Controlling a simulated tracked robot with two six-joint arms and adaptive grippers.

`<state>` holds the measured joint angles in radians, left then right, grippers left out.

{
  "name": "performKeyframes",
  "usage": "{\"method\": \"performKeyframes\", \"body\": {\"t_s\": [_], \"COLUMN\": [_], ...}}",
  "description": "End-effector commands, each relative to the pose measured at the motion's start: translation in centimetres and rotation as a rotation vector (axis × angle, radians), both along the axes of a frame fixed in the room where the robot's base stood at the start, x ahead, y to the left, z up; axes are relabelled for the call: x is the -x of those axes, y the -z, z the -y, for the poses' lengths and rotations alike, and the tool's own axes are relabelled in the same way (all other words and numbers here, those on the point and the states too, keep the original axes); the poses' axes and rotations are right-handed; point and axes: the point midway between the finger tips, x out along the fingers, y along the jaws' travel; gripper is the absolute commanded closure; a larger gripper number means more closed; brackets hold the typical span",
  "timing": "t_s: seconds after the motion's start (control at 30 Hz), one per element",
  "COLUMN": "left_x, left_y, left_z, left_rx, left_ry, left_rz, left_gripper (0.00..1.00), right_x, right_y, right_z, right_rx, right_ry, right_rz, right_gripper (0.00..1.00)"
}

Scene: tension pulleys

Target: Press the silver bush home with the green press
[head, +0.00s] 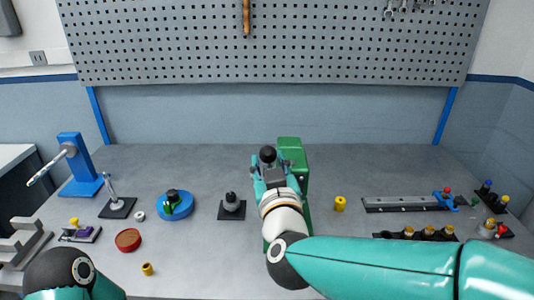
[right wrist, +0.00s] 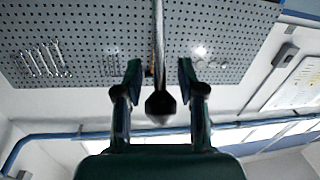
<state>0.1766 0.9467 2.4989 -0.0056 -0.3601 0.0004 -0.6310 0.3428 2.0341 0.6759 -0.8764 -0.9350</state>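The green press (head: 291,147) stands at the middle of the bench, mostly hidden behind my right arm. A black ball knob (head: 267,154) shows at my right gripper (head: 272,163). In the right wrist view the two fingers (right wrist: 160,82) are apart, with a thin rod (right wrist: 158,45) and its dark knob (right wrist: 160,106) between them. I see a gap between the rod and each finger. I cannot make out the silver bush; the front of the press is covered by my arm. My left gripper is out of view; only its arm shows at bottom left.
Left of the press are a dark fixture (head: 232,205), a blue round base (head: 175,205), a red disc (head: 128,240) and a blue stand (head: 77,165). Right are a yellow cylinder (head: 340,203), a grey rail (head: 402,204) and a black rack of pulleys (head: 428,234).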

Motion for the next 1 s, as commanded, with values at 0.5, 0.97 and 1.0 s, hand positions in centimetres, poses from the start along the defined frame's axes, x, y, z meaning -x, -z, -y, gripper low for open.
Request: {"method": "performKeyframes", "body": {"t_s": [0.5, 0.97, 1.0], "left_x": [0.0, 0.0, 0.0], "left_y": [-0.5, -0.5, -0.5], "left_z": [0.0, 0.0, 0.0], "left_rx": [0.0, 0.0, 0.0], "left_ry": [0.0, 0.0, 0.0], "left_rz": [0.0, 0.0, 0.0], "left_gripper": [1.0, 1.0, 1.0], "right_x": [-2.0, -1.9, -1.9], "right_y": [0.0, 0.0, 0.0], "right_z": [-0.2, -0.2, -0.2], "right_rx": [0.001, 0.001, 0.001], "right_ry": [0.001, 0.001, 0.001], "right_rz": [0.0, 0.0, 0.0], "right_gripper": [0.61, 1.0, 1.0]}}
